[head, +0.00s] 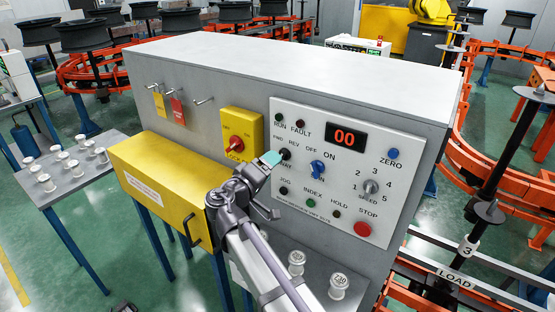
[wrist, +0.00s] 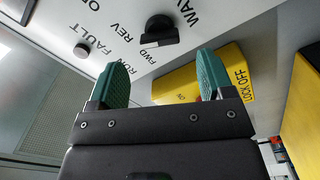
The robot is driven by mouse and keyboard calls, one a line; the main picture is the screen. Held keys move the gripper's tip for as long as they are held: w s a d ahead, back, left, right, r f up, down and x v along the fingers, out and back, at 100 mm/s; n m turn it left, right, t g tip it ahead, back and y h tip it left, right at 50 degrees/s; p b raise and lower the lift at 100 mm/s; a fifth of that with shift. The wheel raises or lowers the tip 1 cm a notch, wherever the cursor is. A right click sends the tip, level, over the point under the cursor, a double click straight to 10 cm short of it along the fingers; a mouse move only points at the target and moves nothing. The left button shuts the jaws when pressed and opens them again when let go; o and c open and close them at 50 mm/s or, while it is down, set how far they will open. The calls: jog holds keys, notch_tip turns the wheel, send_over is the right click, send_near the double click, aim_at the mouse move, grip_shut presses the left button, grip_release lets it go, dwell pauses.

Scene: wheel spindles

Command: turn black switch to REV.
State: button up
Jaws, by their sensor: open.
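The black switch (head: 285,154) is a small rotary knob on the white control panel, below the FWD and REV labels. In the wrist view the black switch (wrist: 160,32) shows a bar-shaped handle beyond my fingertips. I cannot clearly tell which label it points at. My gripper (head: 272,158) is close in front of the panel by the switch, partly covering that area. In the wrist view my gripper (wrist: 163,75) has its two green fingers wide apart, with nothing between them. The fingers appear apart from the switch.
A blue switch (head: 317,167) sits right of the black one. A grey speed knob (head: 370,187), a red stop button (head: 362,229) and a red display (head: 346,137) share the panel. A yellow lock-off box (head: 240,134) and yellow drawer-like box (head: 160,180) are at left.

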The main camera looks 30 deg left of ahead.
jog(key=s, duration=0.5)
jog(key=shift+a, duration=0.15)
jog(key=d+f+m+g+h, duration=0.1)
jog(key=d+f+m+g, duration=0.1)
jog(key=d+f+g, duration=0.75)
jog(key=d+f+m+g+h, duration=0.25)
jog(key=d+f, duration=0.25)
jog(key=d, duration=0.9)
jog(key=d+f+m+g+y, duration=0.1)
jog(key=d+m+g+y, duration=0.1)
jog(key=d, duration=1.3)
jog(key=d+f+m+g+y, duration=0.1)
jog(key=d+m+g, duration=0.3)
jog(key=d, duration=1.1)
jog(key=shift+s+f+m+y, duration=0.3)
jog(key=shift+f+m+y, duration=0.05)
jog(key=shift+m+y, duration=0.45)
